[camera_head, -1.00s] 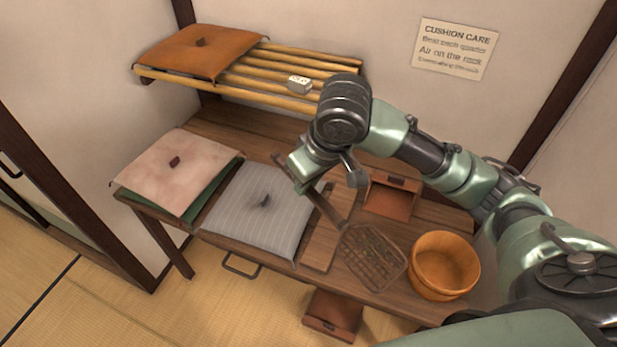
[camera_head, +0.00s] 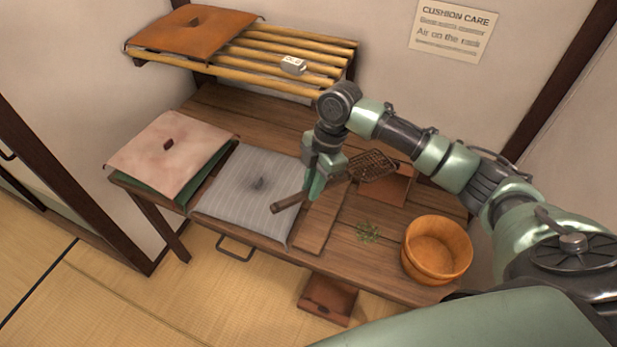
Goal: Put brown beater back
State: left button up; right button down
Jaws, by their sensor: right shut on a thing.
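The brown beater (camera_head: 374,166) has a woven lattice head and a rod handle. My right gripper (camera_head: 316,182) is shut on its handle. The handle's end points left over the grey striped cushion (camera_head: 240,205), and the head points right, over the reddish-brown box on the table. The beater appears raised above the wooden table (camera_head: 375,262). The gripper's fingers are partly hidden by the wrist. My left gripper is not in view.
A wooden tub (camera_head: 437,250) stands at the table's right. A small green patch (camera_head: 367,232) lies beside a flat board (camera_head: 318,222). Pink and green cushions (camera_head: 170,155) lie at left. A slatted rack (camera_head: 270,68) above holds an orange cushion (camera_head: 190,32) and a small pale block (camera_head: 292,66).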

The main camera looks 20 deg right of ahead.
jog(key=d+f+n+b, duration=0.1)
jog(key=f+n, duration=0.2)
jog(key=d+f+n+g+h+b, duration=0.1)
jog(key=f+n+b, duration=0.1)
jog(key=f+n, duration=0.1)
jog(key=d+f+n+b, duration=0.1)
jog(key=f+n, duration=0.1)
jog(key=f, duration=0.3)
jog(key=shift+f+n+g+b, duration=0.1)
jog(key=shift+n+g+b, duration=0.2)
jog(key=shift+n+b, duration=0.1)
jog(key=shift+w+d+b+x, duration=0.15)
jog(key=shift+b+x, duration=0.25)
jog(key=shift+x, duration=0.4)
jog(key=shift+w+d+b+x, duration=0.15)
jog(key=shift+b+x, duration=0.2)
jog(key=shift+x, duration=0.45)
jog(key=shift+f, duration=0.1)
jog(key=c, duration=1.3)
grip_release()
